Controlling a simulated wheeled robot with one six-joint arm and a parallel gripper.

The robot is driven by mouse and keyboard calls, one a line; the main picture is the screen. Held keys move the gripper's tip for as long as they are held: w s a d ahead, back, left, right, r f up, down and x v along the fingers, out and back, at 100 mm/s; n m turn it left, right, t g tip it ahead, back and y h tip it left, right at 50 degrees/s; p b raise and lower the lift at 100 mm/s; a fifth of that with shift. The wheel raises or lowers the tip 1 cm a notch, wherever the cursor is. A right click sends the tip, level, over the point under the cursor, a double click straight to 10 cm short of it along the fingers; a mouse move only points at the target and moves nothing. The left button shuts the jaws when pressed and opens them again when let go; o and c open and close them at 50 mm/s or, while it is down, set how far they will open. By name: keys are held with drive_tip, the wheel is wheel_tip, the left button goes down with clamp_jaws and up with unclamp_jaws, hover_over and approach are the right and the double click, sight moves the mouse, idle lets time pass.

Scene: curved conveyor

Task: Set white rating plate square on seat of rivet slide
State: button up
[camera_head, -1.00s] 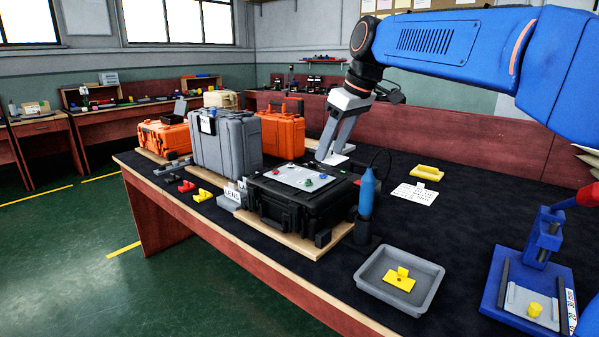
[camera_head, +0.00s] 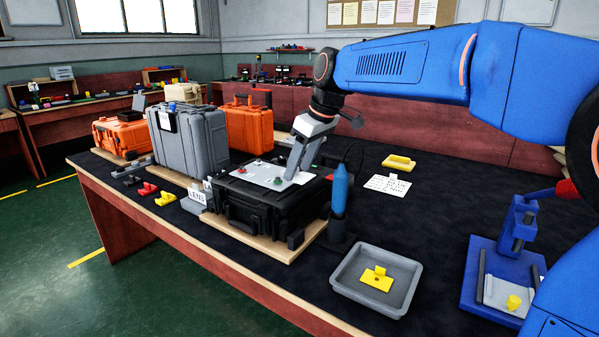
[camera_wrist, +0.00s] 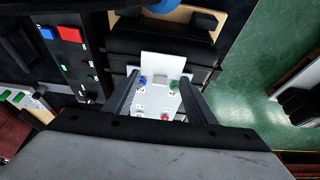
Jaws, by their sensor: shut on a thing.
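My gripper (camera_head: 290,177) is over the right part of the black case. In the wrist view its fingers (camera_wrist: 161,80) are shut on a blank white plate (camera_wrist: 163,65), taken to be the rating plate. The plate appears just beyond the fingertips; whether it touches the case cannot be told. A blue device (camera_head: 513,250) stands at the right with a grey slide bed and a yellow knob (camera_head: 513,302). It may be the rivet slide; my arm partly hides it, and I cannot make out its seat.
The black case (camera_head: 262,214) has a grey button panel (camera_head: 262,172) on top. A blue-handled tool (camera_head: 339,190) stands right of it. A grey tray (camera_head: 345,287) holds a yellow piece (camera_head: 377,279). A printed white card (camera_head: 388,185) lies farther back. Dark mat is clear between card and blue device.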

drive_tip(key=shift+f, duration=0.95)
drive_tip(key=shift+f, duration=0.15)
drive_tip(key=o, duration=1)
